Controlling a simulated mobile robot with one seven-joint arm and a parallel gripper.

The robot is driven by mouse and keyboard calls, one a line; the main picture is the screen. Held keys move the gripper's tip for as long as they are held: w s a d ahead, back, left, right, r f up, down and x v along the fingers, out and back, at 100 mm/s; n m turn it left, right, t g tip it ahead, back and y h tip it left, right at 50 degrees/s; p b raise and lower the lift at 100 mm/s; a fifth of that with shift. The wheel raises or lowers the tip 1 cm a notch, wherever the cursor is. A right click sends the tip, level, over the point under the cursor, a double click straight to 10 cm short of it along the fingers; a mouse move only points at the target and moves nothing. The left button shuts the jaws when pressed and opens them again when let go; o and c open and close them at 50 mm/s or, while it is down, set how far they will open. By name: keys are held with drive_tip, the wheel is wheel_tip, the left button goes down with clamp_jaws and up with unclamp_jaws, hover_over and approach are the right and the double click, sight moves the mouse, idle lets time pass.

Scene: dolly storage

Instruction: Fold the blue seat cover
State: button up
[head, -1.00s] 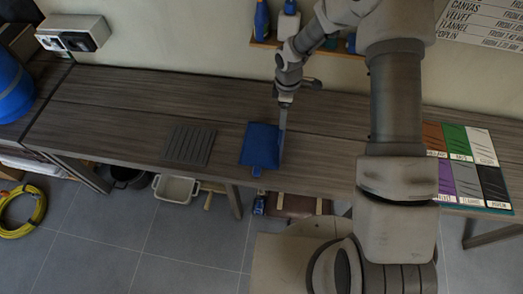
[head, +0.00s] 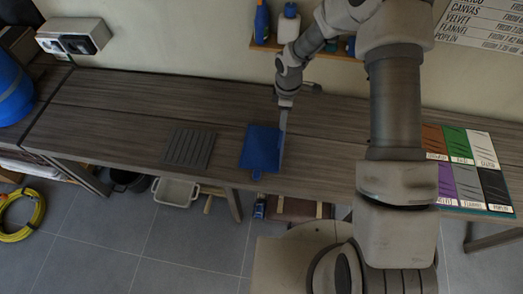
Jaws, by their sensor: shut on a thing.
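The blue seat cover (head: 261,148) lies on the wooden table, with a small tab at its front edge. Its right edge looks raised beside my gripper. My gripper (head: 283,130) points down at the cover's right edge and is shut on that edge. The fingertips are small and partly hard to make out against the cover.
A grey slatted mat (head: 190,147) lies left of the cover on the table (head: 110,110). A board of coloured fabric samples (head: 465,175) lies at the right. A shelf (head: 310,50) with bottles is on the wall behind. The table's left part is clear.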

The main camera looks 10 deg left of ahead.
drive_tip(key=a+h+b, duration=0.1)
drive_tip(key=a+b, duration=0.1)
drive_tip(key=a+f+h+b, duration=0.1)
drive_tip(key=a+h+b, duration=0.1)
drive_tip(key=a, duration=0.1)
drive_tip(key=shift+a+f, duration=0.15)
idle(0.3)
drive_tip(key=shift+o, duration=0.9)
